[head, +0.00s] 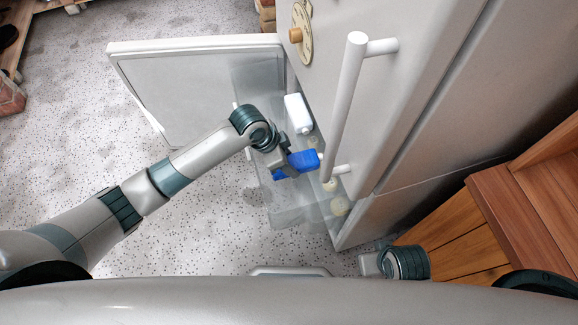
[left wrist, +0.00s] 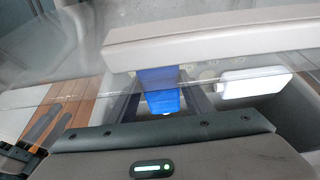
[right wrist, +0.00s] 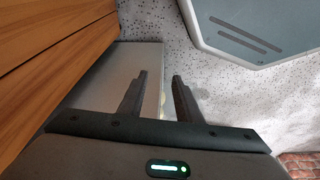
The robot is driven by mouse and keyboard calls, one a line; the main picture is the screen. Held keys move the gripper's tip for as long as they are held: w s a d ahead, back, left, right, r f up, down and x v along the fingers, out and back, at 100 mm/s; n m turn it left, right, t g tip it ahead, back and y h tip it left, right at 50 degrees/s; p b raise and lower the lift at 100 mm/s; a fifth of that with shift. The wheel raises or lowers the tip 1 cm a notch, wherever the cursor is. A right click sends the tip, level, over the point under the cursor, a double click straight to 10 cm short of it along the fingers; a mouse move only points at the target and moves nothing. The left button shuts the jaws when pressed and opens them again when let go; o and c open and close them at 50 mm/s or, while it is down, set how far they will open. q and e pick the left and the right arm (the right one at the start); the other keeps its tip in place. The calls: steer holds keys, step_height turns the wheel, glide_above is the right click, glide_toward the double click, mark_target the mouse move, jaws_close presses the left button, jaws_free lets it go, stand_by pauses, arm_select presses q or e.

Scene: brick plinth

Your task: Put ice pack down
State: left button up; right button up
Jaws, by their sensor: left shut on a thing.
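The blue ice pack (head: 305,160) is in my left gripper (head: 284,167) at the opening of the fridge. In the left wrist view the ice pack (left wrist: 162,92) sits between the two fingers, which are shut on it. Clear shelving or drawer fronts lie around and below it, and I cannot tell whether it touches them. My right gripper (right wrist: 160,95) is open and empty. It points down beside the fridge, near the wooden furniture; its fingers are hidden in the head view.
The white fridge door (head: 195,85) stands open at the left. A long white handle (head: 346,105) rises on the fridge front at the right. A white container (head: 298,113) and round pale items (head: 340,206) are inside. Wooden steps (head: 520,215) stand at right.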

steer(key=shift+s, duration=0.1)
arm_select(q)
steer(key=shift+f, duration=1.45)
steer(key=shift+f+b, duration=0.3)
steer(key=shift+f, duration=0.1)
arm_select(e)
steer(key=shift+s+r, duration=0.55)
steer(key=shift+r, duration=0.1)
arm_select(q)
steer(key=shift+f, duration=0.1)
steer(key=o, duration=1.3)
arm_select(e)
steer(key=shift+w, duration=0.4)
steer(key=shift+w+r, duration=0.1)
